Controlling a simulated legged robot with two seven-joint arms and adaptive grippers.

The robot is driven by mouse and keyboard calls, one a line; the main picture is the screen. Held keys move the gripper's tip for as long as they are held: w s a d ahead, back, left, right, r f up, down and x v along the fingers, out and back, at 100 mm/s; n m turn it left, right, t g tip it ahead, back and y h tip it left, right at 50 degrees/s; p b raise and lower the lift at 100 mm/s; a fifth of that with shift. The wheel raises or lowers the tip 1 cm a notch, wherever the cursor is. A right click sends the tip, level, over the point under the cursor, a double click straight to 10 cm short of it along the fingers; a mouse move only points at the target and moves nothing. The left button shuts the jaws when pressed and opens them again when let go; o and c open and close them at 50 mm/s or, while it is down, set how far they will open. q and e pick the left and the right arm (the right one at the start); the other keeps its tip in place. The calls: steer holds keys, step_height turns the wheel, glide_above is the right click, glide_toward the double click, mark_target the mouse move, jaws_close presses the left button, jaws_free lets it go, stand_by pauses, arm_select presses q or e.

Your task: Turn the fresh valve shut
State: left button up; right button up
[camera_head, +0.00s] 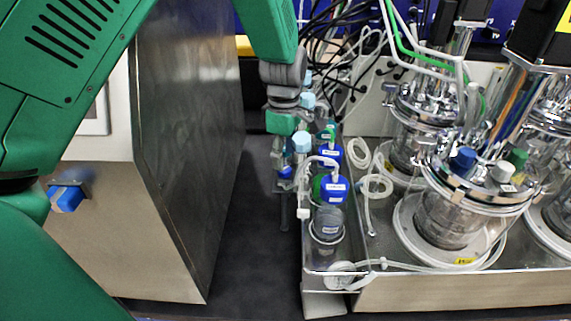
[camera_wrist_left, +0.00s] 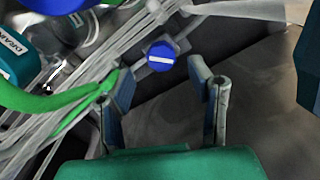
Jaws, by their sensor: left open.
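A round blue valve knob (camera_wrist_left: 161,56) with a white bar across it shows in the left wrist view, on clear tubing. No "fresh" label is readable on it. My left gripper (camera_wrist_left: 163,78) is open, with one finger on each side below the knob in that view. The fingers look apart from the knob, with nothing between them. In the head view my left gripper (camera_head: 290,200) points down beside the bottle rack; a small blue part (camera_head: 286,173) shows next to its fingers, partly hidden. My right gripper is not in view.
Blue-capped bottles (camera_head: 334,191) stand in a clear rack right of the gripper. Glass bioreactors (camera_head: 450,215) and loose tubing (camera_head: 375,190) lie further right. A steel cabinet (camera_head: 185,130) with a blue handle (camera_head: 67,198) stands left. A teal part labelled "DRAIN" (camera_wrist_left: 15,60) is near the gripper.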

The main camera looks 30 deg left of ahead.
mark_target(285, 167)
arm_select(q)
steer(key=shift+f, duration=2.05)
jaws_close()
steer(key=shift+m, duration=0.3)
steer(key=m, duration=0.4)
steer(key=shift+w+r, duration=0.1)
steer(key=m, duration=0.4)
steer(key=shift+m, duration=0.3)
steer(key=shift+w+r, duration=0.1)
